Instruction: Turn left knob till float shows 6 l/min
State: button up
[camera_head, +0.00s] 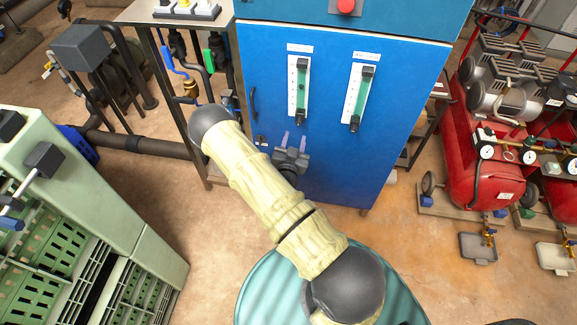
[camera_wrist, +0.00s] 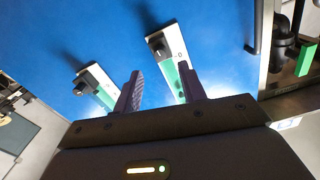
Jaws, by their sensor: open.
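The left flow meter (camera_head: 291,101) is a white scale plate with a green tube on the blue cabinet front. Its dark float (camera_head: 301,87) sits around mid-tube; the number is too small to read. Its dark left knob (camera_head: 299,118) is at the lower end. In the inverted wrist view this knob (camera_wrist: 160,45) shows beyond the fingertips, right of the other meter. My gripper (camera_head: 294,138) is open and empty, below the left knob and apart from it. Its two purple fingers also show in the wrist view (camera_wrist: 160,73), pointing towards the panel.
A similar right flow meter (camera_head: 347,106) with its own lower knob (camera_head: 354,127) is close beside. A cabinet handle (camera_head: 253,103) and pipes with a green valve lever (camera_head: 209,61) are left. A red stop button (camera_head: 346,5) is above. Red compressors (camera_head: 480,178) stand right.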

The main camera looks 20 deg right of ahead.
jog(key=b+v, duration=0.1)
jog(key=v, duration=1)
jog(key=shift+w, duration=0.1)
jog(key=w+a+r+n+g+y+p, duration=0.1)
jog(key=a+r+g+y+p, duration=0.25)
jog(key=r, duration=0.25)
jog(key=w+a+r+g+y+p, duration=0.1)
jog(key=a+r+g+y+p, duration=0.1)
jog(key=r+g+y, duration=0.3)
jog(key=s+a+r+n+g+y+p, duration=0.1)
jog(key=s+r+n+g+p, duration=0.2)
jog(key=s+r+n, duration=0.5)
jog(key=s+r+g, duration=0.1)
jog(key=s+r, duration=0.4)
jog(key=r, duration=0.4)
jog(key=shift+p, duration=0.35)
